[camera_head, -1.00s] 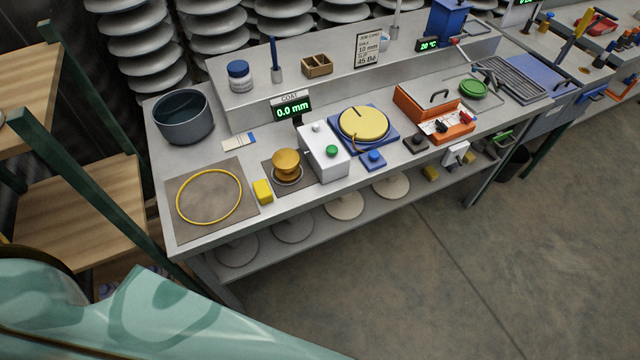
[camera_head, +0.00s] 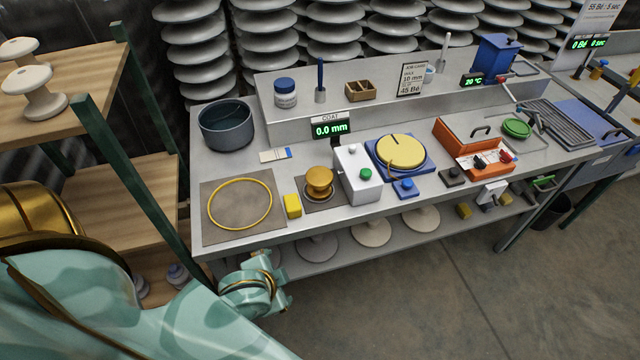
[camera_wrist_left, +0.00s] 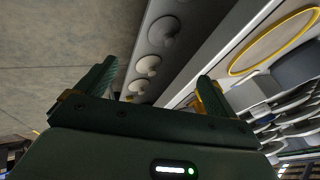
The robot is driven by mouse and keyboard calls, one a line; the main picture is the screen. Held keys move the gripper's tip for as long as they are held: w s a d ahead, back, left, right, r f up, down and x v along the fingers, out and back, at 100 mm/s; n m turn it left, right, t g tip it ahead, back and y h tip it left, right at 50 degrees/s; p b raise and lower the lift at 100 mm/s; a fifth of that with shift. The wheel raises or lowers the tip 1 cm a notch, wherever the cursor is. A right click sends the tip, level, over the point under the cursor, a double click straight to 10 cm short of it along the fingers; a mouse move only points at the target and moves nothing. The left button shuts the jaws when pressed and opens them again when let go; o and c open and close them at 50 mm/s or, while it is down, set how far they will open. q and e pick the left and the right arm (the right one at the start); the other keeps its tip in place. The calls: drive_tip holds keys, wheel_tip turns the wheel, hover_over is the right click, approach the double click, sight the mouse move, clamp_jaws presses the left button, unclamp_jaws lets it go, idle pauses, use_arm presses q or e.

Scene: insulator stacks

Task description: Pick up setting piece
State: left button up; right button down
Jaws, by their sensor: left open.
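Nothing in view is labelled as the setting piece, and I cannot tell for sure which object it is. A small yellow block (camera_head: 292,206) sits on the bench between the mat with the yellow ring (camera_head: 240,204) and a gold spool-shaped piece (camera_head: 319,180). The gold piece stands upright on a small dark mat. My left arm reaches in from the lower left, its wrist below the bench's front edge. In the left wrist view my left gripper (camera_wrist_left: 155,88) is open and empty, its fingers apart, with the bench's lower shelf and the yellow ring beyond. My right gripper is not in view.
The bench (camera_head: 275,238) carries a dark pot (camera_head: 226,127), a white box with a green button (camera_head: 357,175), a blue-based turntable (camera_head: 400,155) and an orange tray (camera_head: 470,145). Round discs lie on the lower shelf. A wooden rack (camera_head: 125,200) with green posts stands at left.

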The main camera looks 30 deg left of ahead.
use_arm(q)
drive_tip(key=w+a+r+n+t+h, duration=0.1)
drive_tip(key=w+a+r+n+t, duration=0.15)
drive_tip(key=w+r, duration=0.25)
drive_tip(key=n+t+h, duration=0.2)
drive_tip(key=n+t, duration=0.2)
drive_tip(key=t, duration=0.1)
approach(312, 185)
drive_tip(key=shift+y, duration=0.3)
drive_tip(key=b+x, duration=0.1)
drive_tip(key=x, duration=0.1)
drive_tip(key=f+b+x, duration=0.1)
drive_tip(key=b+x, duration=0.1)
drive_tip(key=x, duration=0.1)
drive_tip(key=shift+a+f, duration=0.1)
drive_tip(key=shift+a, duration=0.15)
drive_tip(key=b+x, duration=0.1)
drive_tip(key=x, duration=0.3)
drive_tip(key=b+x, duration=0.1)
drive_tip(key=x, duration=0.1)
drive_tip(key=shift+w+d+r+b, duration=0.3)
drive_tip(key=shift+d+b, duration=0.05)
drive_tip(key=shift+d, duration=0.05)
drive_tip(key=shift+r, duration=0.1)
drive_tip(key=c, duration=1.3)
